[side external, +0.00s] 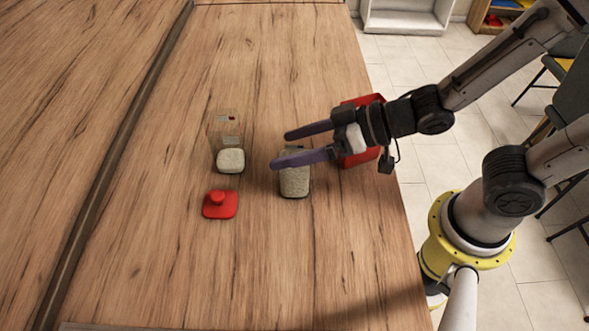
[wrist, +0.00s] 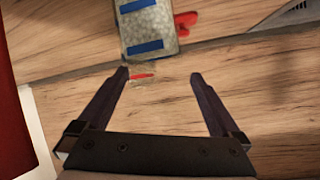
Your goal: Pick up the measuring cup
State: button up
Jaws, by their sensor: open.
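No thing is clearly recognisable as a measuring cup. A jar with pale grainy contents (side external: 295,182) stands on the wooden surface, partly behind my lower finger in the side view. Farther left is a clear box with a pale, rounded block at its front (side external: 230,160). My gripper (side external: 280,150) is open, its two purple-grey fingers pointing left over the surface with nothing visible held. In the wrist view the open gripper (wrist: 160,75) has a clear container of pale grains with blue bands (wrist: 148,28) beyond its fingertips. I cannot tell which side-view container this is.
A red knobbed lid (side external: 220,205) lies at front left of the jar. A red object (side external: 360,150) stands behind my gripper near the surface's right edge. Red pieces also show around the wrist view's container. A dark seam runs along the left; much of the surface is bare.

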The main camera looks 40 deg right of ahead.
aim_at(280, 172)
notch_tip(280, 172, down, 4)
jog(key=shift+f, duration=0.1)
notch_tip(280, 172, down, 2)
jog(key=shift+w+a+f, duration=0.1)
jog(key=shift+w+f, duration=0.05)
jog(key=shift+f, duration=0.05)
jog(key=shift+x, duration=0.95)
jog(key=shift+w+a, duration=0.15)
jog(key=shift+w, duration=0.1)
